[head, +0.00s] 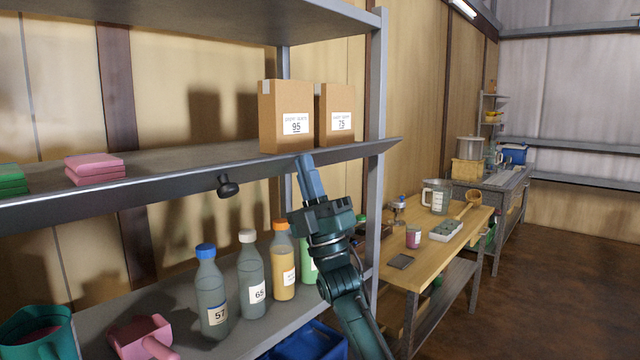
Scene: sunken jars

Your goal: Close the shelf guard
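A long dark grey strip, which looks like the shelf guard (130,187), runs along the front edge of the upper shelf. A black knob (228,187) sticks out from it near its middle. My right gripper (306,166) comes up from below, to the right of the knob, with its blue-grey fingers overlapping the strip in the picture. I cannot tell whether they touch it. The fingers are seen side-on, so their gap is hidden. My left gripper is not in view.
Two cardboard boxes (287,118) and pink blocks (95,168) sit on the upper shelf. Several bottles (252,275), a pink scoop (142,338) and a green container (40,335) stand on the lower shelf. A grey post (376,90) and a wooden workbench (440,240) are to the right.

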